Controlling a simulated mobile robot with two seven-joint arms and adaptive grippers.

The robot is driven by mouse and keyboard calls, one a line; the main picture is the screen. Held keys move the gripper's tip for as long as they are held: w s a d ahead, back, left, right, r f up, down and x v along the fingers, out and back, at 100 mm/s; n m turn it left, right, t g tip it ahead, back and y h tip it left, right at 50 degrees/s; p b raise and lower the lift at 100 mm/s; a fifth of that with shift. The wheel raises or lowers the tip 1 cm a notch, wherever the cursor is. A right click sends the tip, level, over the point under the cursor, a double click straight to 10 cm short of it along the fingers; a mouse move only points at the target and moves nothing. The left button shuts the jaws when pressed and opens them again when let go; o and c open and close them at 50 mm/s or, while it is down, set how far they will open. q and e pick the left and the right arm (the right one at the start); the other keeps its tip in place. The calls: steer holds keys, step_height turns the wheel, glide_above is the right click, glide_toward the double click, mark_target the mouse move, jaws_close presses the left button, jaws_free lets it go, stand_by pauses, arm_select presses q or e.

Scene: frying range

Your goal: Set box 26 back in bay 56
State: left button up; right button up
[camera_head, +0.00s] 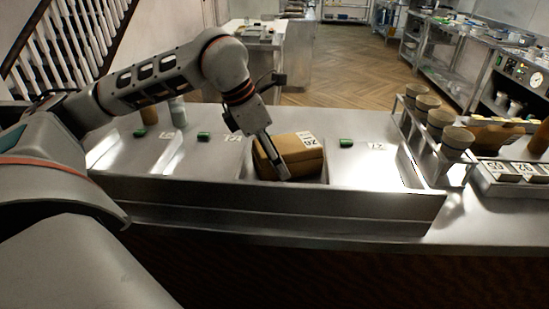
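Box 26 (308,158) is a brown carton with a white label reading 26 on its top. It sits in a middle section of the steel counter, behind the raised front ledge (250,194). My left gripper (276,160) points down at the box's left front part and overlaps it in the picture. Its fingertips are seen edge-on, so I cannot tell whether they grip the box. Bay 56 cannot be made out; the bay labels (377,147) on the counter are small and hard to read. My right gripper is not in view.
Green pieces (346,143) lie along the back of the bays. A rack of cups (440,122) stands right of the bays, beside a tray of numbered blocks (515,174). Bottles (149,113) stand at the back left. The bay right of the box looks clear.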

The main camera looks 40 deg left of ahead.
arm_select(q)
steer(key=o, duration=1.3)
steer(key=p+v, duration=0.1)
steer(key=v, duration=1.1)
steer(key=shift+s, duration=0.1)
